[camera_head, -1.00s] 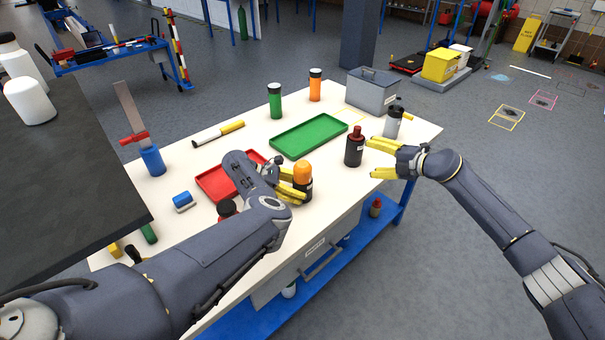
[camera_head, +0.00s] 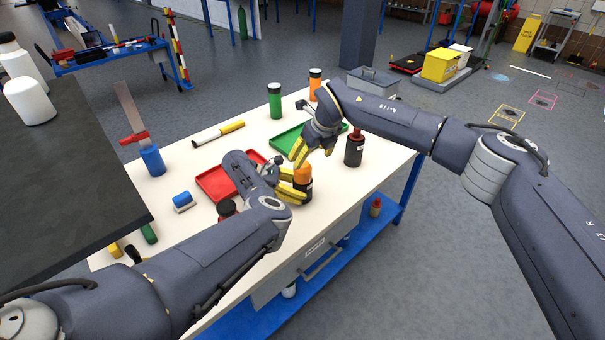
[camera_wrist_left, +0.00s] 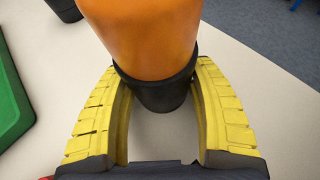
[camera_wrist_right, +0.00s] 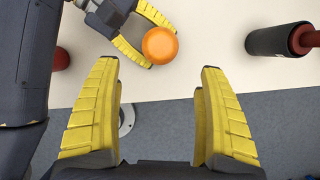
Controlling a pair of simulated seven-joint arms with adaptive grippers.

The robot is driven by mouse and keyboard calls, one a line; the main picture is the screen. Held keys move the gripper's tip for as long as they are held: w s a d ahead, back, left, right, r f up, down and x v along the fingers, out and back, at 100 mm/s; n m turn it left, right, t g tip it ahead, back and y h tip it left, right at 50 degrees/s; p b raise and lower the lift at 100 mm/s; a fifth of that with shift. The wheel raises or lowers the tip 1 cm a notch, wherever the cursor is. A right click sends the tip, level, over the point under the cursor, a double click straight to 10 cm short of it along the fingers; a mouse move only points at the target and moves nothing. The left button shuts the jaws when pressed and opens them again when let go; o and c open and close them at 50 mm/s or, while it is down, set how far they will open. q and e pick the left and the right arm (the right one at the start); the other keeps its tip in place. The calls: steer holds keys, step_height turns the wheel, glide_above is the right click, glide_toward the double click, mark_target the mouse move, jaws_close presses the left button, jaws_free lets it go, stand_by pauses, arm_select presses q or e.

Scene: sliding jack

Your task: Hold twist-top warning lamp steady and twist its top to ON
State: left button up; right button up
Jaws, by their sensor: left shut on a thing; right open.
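The warning lamp has an orange top (camera_head: 303,172) and a black base (camera_head: 303,188). It stands upright near the front edge of the table. My left gripper (camera_head: 293,187) is shut on the black base from the left. In the left wrist view the yellow fingers flank the base, below the orange top (camera_wrist_left: 150,35). My right gripper (camera_head: 312,150) is open and empty, above and just behind the lamp, its fingers pointing down. In the right wrist view the orange top (camera_wrist_right: 160,45) lies ahead of the open fingers, apart from them.
A dark bottle with a red cap (camera_head: 354,148) stands just right of the lamp. A red tray (camera_head: 212,186) lies behind my left gripper. A green tray (camera_head: 285,140) is partly hidden by my right gripper. A red-capped container (camera_head: 227,208) stands beside my left arm.

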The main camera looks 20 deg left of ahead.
mark_target(303, 173)
steer(key=x, duration=1.1)
steer(key=shift+f, duration=0.3)
steer(key=shift+c, duration=0.5)
steer(key=c, duration=1.1)
